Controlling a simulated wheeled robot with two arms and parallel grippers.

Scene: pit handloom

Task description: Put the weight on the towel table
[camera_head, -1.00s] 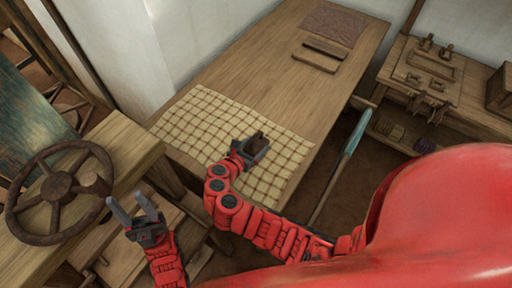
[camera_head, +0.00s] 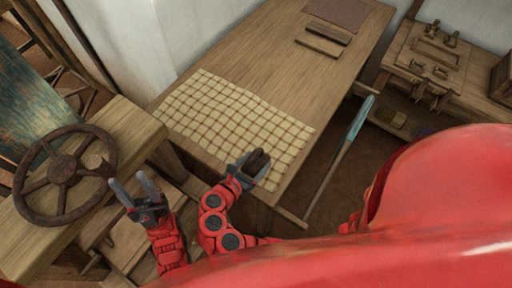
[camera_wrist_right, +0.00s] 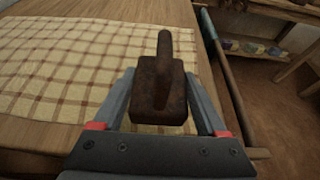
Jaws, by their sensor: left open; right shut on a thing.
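A dark brown, rusty weight (camera_wrist_right: 160,90) with a narrow handle-like stem sits between the fingers of my right gripper (camera_head: 250,168), which is shut on it. It also shows as a dark block in the head view (camera_head: 257,162). The gripper is over the near right corner of the checked towel (camera_head: 225,112), which lies flat on the wooden table (camera_head: 300,85). I cannot tell whether the weight touches the cloth. My left gripper (camera_head: 137,190) is open and empty, to the left of the table, beside the rusty wheel.
A rusty hand wheel (camera_head: 62,170) is mounted on a wooden beam at the left. A blue-tipped pole (camera_head: 357,122) leans along the right edge. The table's middle is clear.

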